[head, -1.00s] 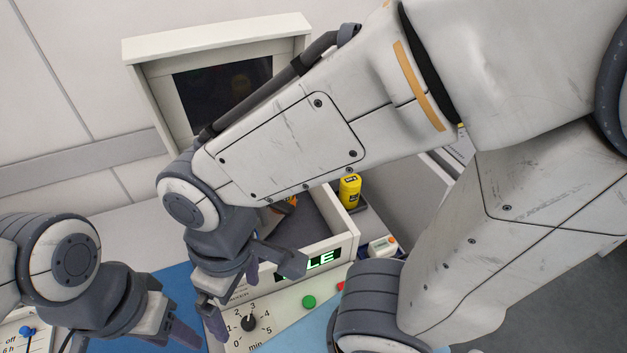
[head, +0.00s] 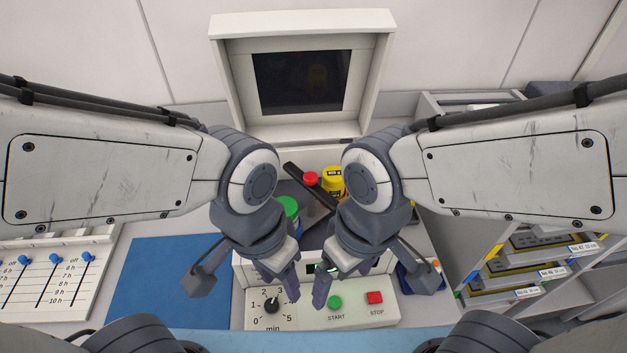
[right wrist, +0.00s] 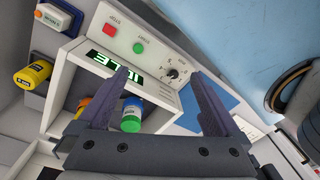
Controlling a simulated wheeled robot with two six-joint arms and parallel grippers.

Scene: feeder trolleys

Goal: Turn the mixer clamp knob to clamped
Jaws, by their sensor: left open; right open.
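The mixer (head: 385,307) stands in the middle, with a front panel carrying a black minute dial (head: 272,306), a green START button (head: 335,302) and a red STOP button (head: 374,298). A dark bar with a red knob (head: 311,178) lies over the mixer; I cannot tell for sure that this is the clamp knob or how it is set. A green-lidded jar (head: 288,207) sits in the mixer. My left gripper (head: 243,284) is open and empty above the panel's left part. My right gripper (head: 373,285) is open above its right part; its fingers (right wrist: 160,82) show empty.
The display (right wrist: 115,67) reads IDLE. A yellow container (head: 333,180) stands behind my right gripper. A blue mat (head: 165,285) is clear at left, beside a panel of blue sliders (head: 55,258). A shelf rack (head: 480,235) stands at right.

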